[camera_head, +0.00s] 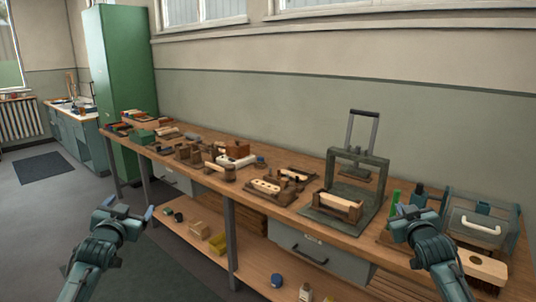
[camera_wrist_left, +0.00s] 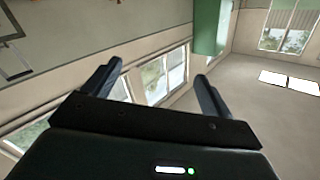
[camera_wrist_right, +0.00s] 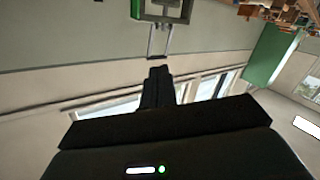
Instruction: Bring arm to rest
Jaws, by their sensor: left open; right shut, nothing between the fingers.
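My left gripper (camera_head: 129,212) is open and empty. It is in front of the bench, over the floor at the left of the head view; its two spread fingers also show in the left wrist view (camera_wrist_left: 155,85). My right gripper (camera_head: 411,211) is shut with nothing in it. It is at the right, in front of or over the bench's near right part; its closed fingers show in the right wrist view (camera_wrist_right: 158,85). How high it is above the bench top I cannot tell.
A long wooden workbench (camera_head: 225,187) runs along the wall with several wooden blocks and tools. A press frame (camera_head: 375,180) stands near the right gripper, with a grey case (camera_head: 482,215) and a brush block (camera_head: 484,267) beyond. A green cabinet (camera_head: 124,80) stands behind.

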